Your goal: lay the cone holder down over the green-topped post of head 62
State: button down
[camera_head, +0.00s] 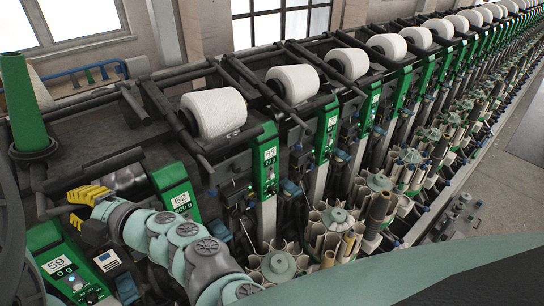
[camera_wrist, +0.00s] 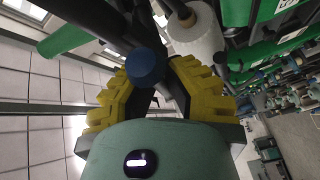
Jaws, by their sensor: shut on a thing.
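My gripper (camera_head: 84,207) has yellow ribbed fingers and is at the lower left of the head view, just left of the head 62 panel. In the wrist view my gripper (camera_wrist: 160,85) is closed around a dark part with a round blue end (camera_wrist: 146,66), which looks like the cone holder's handle. The rest of the holder is mostly hidden by my fingers. The green-topped post of head 62 (camera_head: 174,182) carries a white 62 label and stands right of my gripper. Whether the holder touches this post cannot be told.
A green cone (camera_head: 22,105) stands upright at the far left. The head 59 panel (camera_head: 62,270) is below my gripper, and the head 65 panel (camera_head: 266,160) is to the right. White yarn cones (camera_head: 214,112) line the machine. Round bobbin magazines (camera_head: 335,217) stand along its front.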

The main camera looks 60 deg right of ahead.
jog(key=shift+w+a+f+m+t+b, duration=0.1)
jog(key=shift+a+f+m+t+b, duration=0.2)
jog(key=shift+f+m+b, duration=0.3)
jog(key=a+f+m+t+h+b, duration=0.1)
jog(key=m+t+h+b, duration=0.1)
jog(key=m+b, duration=0.2)
jog(key=a+m+t+h+b, duration=0.2)
jog(key=m+b, duration=0.3)
jog(key=m, duration=0.1)
jog(key=w+a+f+m+t+h+b, duration=0.1)
jog(key=m+t+h+b, duration=0.1)
jog(key=m+b, duration=0.3)
jog(key=shift+w+a+f+h, duration=0.1)
jog(key=shift+a+f+h, duration=0.1)
jog(key=shift+f+h, duration=0.1)
dwell(0.5)
jog(key=shift+a+m+b, duration=0.1)
jog(key=shift+m+b, duration=0.35)
jog(key=shift+m, duration=0.05)
jog(key=c, duration=1)
grip_release()
jog(key=shift+r, duration=0.1)
